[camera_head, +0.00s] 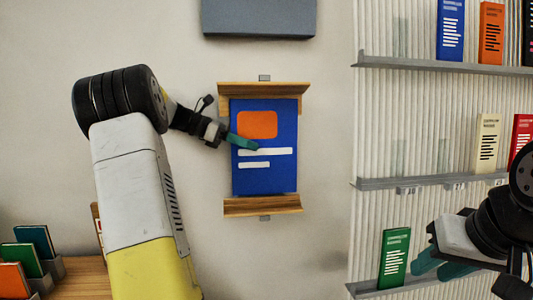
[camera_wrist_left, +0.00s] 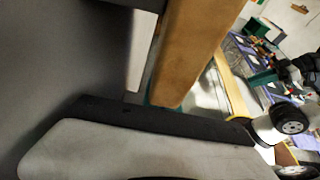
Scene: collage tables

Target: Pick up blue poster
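The blue poster (camera_head: 264,178), with an orange block and white bars, stands upright on the wall between an upper wooden ledge (camera_head: 263,89) and a lower wooden ledge (camera_head: 262,206). My left gripper (camera_head: 242,141) is at the poster's left edge, with a teal finger overlapping its face. Whether the fingers are closed on the poster is hidden. The left wrist view shows wood (camera_wrist_left: 195,50) close by, but not the fingertips clearly. My right gripper (camera_head: 438,266) is at the lower right, its teal fingers apart and empty, just right of a green booklet (camera_head: 394,258).
A ribbed rack on the right has an upper shelf (camera_head: 430,64), a middle shelf (camera_head: 420,182) and a lower shelf (camera_head: 368,287), with several booklets. A dark grey panel (camera_head: 258,18) is above the poster. Booklets in a holder (camera_head: 52,268) stand on the lower-left table. Bare wall surrounds the poster.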

